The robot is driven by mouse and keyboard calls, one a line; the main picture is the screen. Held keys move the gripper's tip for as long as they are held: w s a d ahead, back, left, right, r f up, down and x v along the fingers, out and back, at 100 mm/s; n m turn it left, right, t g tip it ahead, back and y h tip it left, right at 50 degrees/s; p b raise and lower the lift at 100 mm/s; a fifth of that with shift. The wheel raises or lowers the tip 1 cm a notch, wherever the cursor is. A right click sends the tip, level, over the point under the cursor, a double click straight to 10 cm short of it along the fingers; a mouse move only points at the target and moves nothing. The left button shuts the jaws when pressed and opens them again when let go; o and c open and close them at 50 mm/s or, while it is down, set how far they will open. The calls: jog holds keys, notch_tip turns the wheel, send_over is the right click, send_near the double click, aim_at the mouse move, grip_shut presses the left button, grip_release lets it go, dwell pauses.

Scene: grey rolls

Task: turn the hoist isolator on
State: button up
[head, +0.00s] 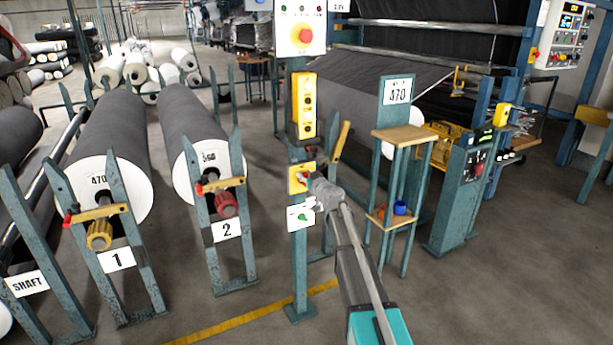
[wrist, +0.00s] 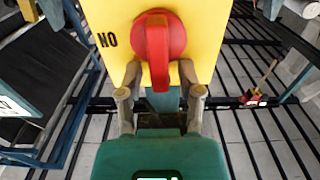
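The hoist isolator (head: 297,180) is a small yellow box with a red knob on a teal post, below a yellow push-button pendant. In the wrist view its yellow face (wrist: 103,15) fills the top. Its red rotary handle (wrist: 158,50) points up and down in the picture. A black marking reading "NO", like "ON" upside down, is left of the knob.
The yellow pendant (head: 304,105) hangs just above the isolator. A white plate with a green mark (head: 300,217) is just below. A wooden-topped stand (head: 404,134) is close on the right. Fabric rolls on teal racks (head: 197,135) stand left. Floor at front right is clear.

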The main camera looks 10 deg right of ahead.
grip_shut()
jog(key=shift+m, duration=0.3)
jog(key=f+m+b, duration=0.1)
jog(key=m, duration=0.4)
jog(key=d+f+m+b, duration=0.1)
jog(key=m, duration=0.5)
jog(key=d+m, duration=0.1)
jog(key=m, duration=0.5)
jog(key=shift+w+d+f+b, duration=0.2)
jog(key=shift+w+f+b, duration=0.15)
jog(key=shift+f+b, duration=0.05)
dwell(0.4)
jog(key=shift+o, duration=1.3)
grip_release()
jog(key=shift+m, duration=0.3)
